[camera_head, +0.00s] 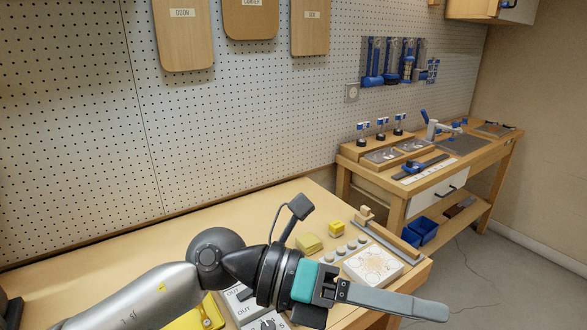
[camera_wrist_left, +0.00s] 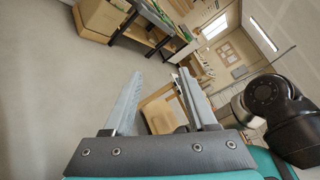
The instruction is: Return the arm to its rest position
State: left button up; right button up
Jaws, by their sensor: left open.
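My left arm comes in from the left in the head view and reaches across the near bench. My left gripper (camera_head: 440,311) is held above the bench's right end, with its fingers past the edge and over the floor. In the left wrist view the two fingers of my left gripper (camera_wrist_left: 160,88) stand apart with nothing between them. My right gripper is in neither view.
The near bench (camera_head: 130,270) holds a white board (camera_head: 372,265), a yellow block (camera_head: 336,227) and a yellow pad (camera_head: 309,243). A yellow item (camera_head: 205,315) is partly behind my arm. A second bench (camera_head: 400,205) stands at the right. Floor (camera_head: 500,260) beside it is clear.

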pick_arm(q)
notch_tip(320, 180, up, 7)
jog(key=w+n+t+h, duration=0.2)
jog(key=n+t+h, duration=0.1)
jog(key=n+h, duration=0.2)
jog(key=w+a+r+n+t, duration=0.3)
jog(key=w+a+n+t, duration=0.4)
jog(key=n+t, duration=0.75)
jog(key=w+a+f+n+t+y, duration=0.1)
jog(key=w+a+f+n+y, duration=0.2)
jog(key=a+f+n+y, duration=0.55)
jog(key=w+a+f+n+t+y, duration=0.2)
jog(key=a+f+n+y, duration=0.4)
jog(key=f+n+y, duration=0.4)
jog(key=s+a+f+n+g+y, duration=0.4)
jog(key=s+f+g, duration=0.35)
jog(key=f, duration=0.45)
jog(key=s+a+f+n+g+h, duration=0.2)
jog(key=s+f+g, duration=0.5)
jog(key=s, duration=0.7)
notch_tip(320, 180, down, 23)
jog(key=s, duration=0.2)
jog(key=s+a+f+g, duration=0.1)
jog(key=s+a+f, duration=0.2)
jog(key=s+f, duration=1.1)
jog(key=shift+s+m+g, duration=0.3)
jog(key=shift+s, duration=0.65)
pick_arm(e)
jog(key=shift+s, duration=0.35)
